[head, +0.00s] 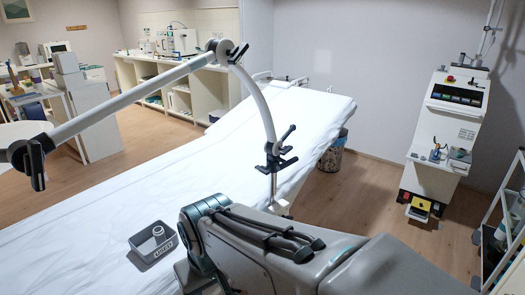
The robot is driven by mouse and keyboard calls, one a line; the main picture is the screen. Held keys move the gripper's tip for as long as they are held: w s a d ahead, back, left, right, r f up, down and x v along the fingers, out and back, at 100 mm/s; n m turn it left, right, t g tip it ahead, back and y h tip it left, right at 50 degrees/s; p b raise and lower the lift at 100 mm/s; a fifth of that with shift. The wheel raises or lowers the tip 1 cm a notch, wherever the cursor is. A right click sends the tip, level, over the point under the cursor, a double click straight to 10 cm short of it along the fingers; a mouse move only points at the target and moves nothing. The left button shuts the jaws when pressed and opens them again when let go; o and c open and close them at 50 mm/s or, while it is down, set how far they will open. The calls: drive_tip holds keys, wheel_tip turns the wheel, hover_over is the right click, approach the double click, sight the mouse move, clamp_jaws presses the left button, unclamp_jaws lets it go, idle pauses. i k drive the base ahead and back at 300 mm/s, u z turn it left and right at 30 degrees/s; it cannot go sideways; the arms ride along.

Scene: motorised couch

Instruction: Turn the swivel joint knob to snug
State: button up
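A white jointed support arm spans the couch (90,215). Its joints carry black handles: a top joint (220,48) with a black lever, a left-end joint (35,160) with a hanging black knob, and a lower-end clamp (279,155) with black knobs above the couch. I cannot tell which of these is the swivel joint knob, nor how tight any is. My grey and teal arm (345,262) lies across the lower right, in front of the couch. I cannot make out my gripper's fingertips, and nothing of mine touches the black handles.
A grey tray (137,238) holding a small white roll-like item sits on the couch beside my arm. A white control cabinet (450,120) stands at the right, a shelf cart (503,225) at the right edge. A bin (331,157) stands by the couch's far end. Floor between couch and cabinet is clear.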

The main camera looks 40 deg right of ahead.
sight(284, 150)
drive_tip(key=z, duration=2.55)
drive_tip(key=k, duration=0.75)
drive_tip(key=u, duration=1)
drive_tip(key=i, duration=1)
drive_tip(key=k, duration=0.55)
drive_tip(key=z, duration=0.65)
drive_tip(key=i, duration=0.75)
drive_tip(key=u, duration=0.15)
